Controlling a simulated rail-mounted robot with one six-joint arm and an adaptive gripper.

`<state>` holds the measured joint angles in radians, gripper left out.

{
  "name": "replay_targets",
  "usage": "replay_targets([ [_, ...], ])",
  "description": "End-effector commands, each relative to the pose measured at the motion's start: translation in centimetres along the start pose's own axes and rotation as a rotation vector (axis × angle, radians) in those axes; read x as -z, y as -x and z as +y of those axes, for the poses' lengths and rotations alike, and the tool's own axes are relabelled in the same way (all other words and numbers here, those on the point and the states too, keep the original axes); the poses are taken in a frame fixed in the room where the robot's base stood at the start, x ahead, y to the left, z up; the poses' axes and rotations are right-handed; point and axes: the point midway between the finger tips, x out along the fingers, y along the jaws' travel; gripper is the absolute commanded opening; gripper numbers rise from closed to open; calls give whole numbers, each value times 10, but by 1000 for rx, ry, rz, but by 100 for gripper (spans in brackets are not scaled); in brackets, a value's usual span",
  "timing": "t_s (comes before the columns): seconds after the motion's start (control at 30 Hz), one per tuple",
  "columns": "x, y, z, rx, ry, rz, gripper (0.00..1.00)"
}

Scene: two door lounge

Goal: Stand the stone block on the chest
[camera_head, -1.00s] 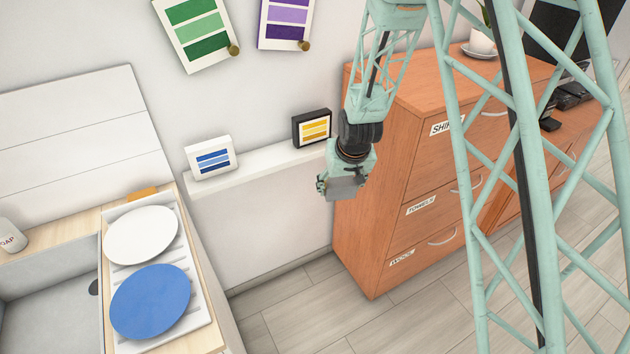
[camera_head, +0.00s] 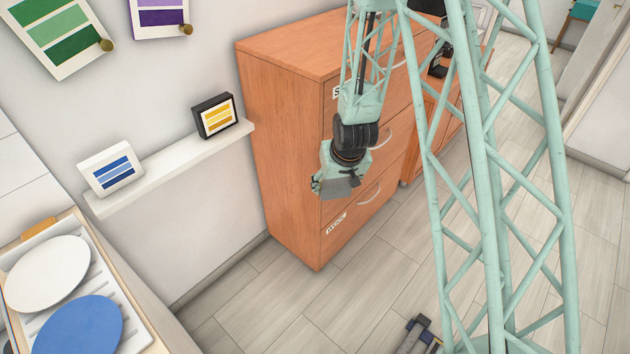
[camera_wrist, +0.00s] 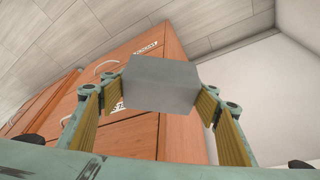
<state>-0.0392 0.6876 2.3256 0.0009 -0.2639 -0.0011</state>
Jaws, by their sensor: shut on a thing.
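My gripper (camera_head: 328,186) hangs in front of the wooden chest of drawers (camera_head: 290,130), well below its top. It is shut on a grey stone block (camera_head: 342,188). In the wrist view the block (camera_wrist: 162,85) sits between the two yellow-padded fingers of my gripper (camera_wrist: 160,105), clear of the floor. The chest (camera_wrist: 135,135) is behind it there. In the head view the chest has labelled drawers with curved handles, and my arm covers part of the front. The visible left part of its top is bare.
A narrow wall shelf (camera_head: 170,168) left of the chest holds a white-framed card (camera_head: 111,168) and a black-framed card (camera_head: 215,116). A counter at lower left has a white plate (camera_head: 48,274) and a blue plate (camera_head: 80,328) in a rack. Open floor (camera_head: 375,285) lies in front.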

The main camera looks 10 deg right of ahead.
Motion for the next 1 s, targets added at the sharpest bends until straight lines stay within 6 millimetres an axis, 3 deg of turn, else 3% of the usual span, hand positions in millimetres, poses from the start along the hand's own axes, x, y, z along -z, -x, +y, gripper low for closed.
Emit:
replay_targets([
  [0.1, -8, 1, 15, -8, -21, 1, 33],
  [0.3, -14, 1, 26, -15, -36, 2, 33],
  [1.0, -15, 1, 26, -15, -37, 2, 33],
])
